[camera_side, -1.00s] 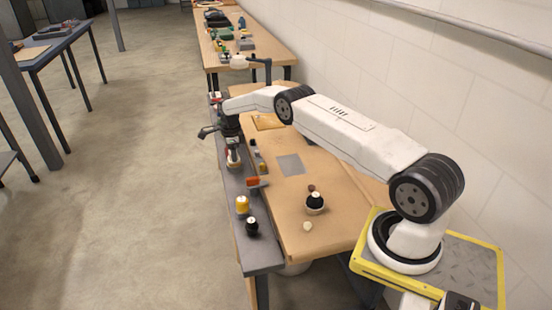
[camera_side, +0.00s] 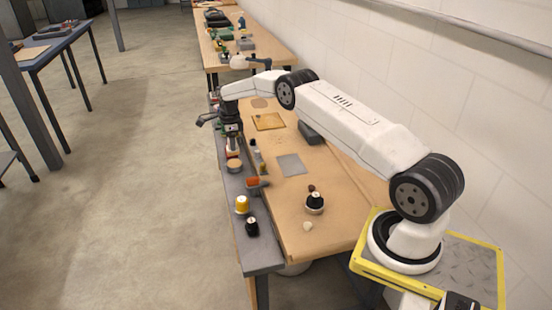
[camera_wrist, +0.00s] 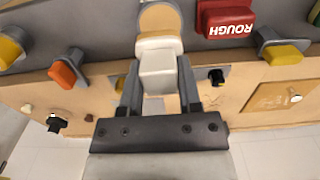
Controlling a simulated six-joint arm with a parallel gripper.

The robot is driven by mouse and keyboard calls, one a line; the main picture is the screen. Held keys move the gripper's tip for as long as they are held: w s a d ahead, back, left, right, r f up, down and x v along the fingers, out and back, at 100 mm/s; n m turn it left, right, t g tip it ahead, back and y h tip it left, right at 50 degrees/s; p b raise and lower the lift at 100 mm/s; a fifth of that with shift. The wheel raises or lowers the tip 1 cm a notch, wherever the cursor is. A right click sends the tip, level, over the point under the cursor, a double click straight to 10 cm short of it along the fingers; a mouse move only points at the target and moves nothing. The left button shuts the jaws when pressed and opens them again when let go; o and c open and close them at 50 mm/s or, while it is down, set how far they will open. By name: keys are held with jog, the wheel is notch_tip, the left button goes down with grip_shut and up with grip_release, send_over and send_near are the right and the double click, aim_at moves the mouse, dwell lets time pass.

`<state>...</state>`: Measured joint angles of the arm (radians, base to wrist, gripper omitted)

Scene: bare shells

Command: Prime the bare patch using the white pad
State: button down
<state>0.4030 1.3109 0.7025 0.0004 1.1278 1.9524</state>
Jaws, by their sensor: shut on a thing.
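My gripper (camera_wrist: 158,85) is shut on the white pad (camera_wrist: 158,62), a pale block pointing away from my wrist. In the side view my gripper (camera_side: 233,143) hangs over the grey shelf, above a round tan disc (camera_side: 234,166). The disc (camera_wrist: 160,18) also shows past the pad's end in the wrist view; whether they touch is unclear. A flat grey square (camera_side: 290,165) lies on the tan worktop, right of my gripper, and looks like the bare patch. The fingers hide most of that area in the wrist view.
A red block marked ROUGH (camera_wrist: 225,18) is close beside the pad. Orange (camera_wrist: 65,72) and yellow (camera_wrist: 285,52) pieces sit along the shelf (camera_side: 262,258). An orange-tan square (camera_side: 268,121), a dark block (camera_side: 311,132) and a black-topped knob (camera_side: 315,203) are on the worktop.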

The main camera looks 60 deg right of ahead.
jog(key=shift+r, duration=1.1)
jog(key=shift+a+r+n, duration=0.3)
jog(key=shift+a+n, duration=0.5)
jog(key=shift+a, duration=0.1)
jog(key=s+a+r+n, duration=0.2)
jog(key=s+a+n, duration=0.1)
jog(key=a+n, duration=0.3)
jog(key=s+a+r+n, duration=0.2)
jog(key=s+a+n, duration=0.1)
jog(key=a+n, duration=0.35)
jog(key=s+a+r+n, duration=0.2)
jog(key=s+a+n, duration=0.8)
jog(key=s+n, duration=0.3)
jog(key=shift+s+a, duration=0.15)
jog(key=shift+a, duration=0.15)
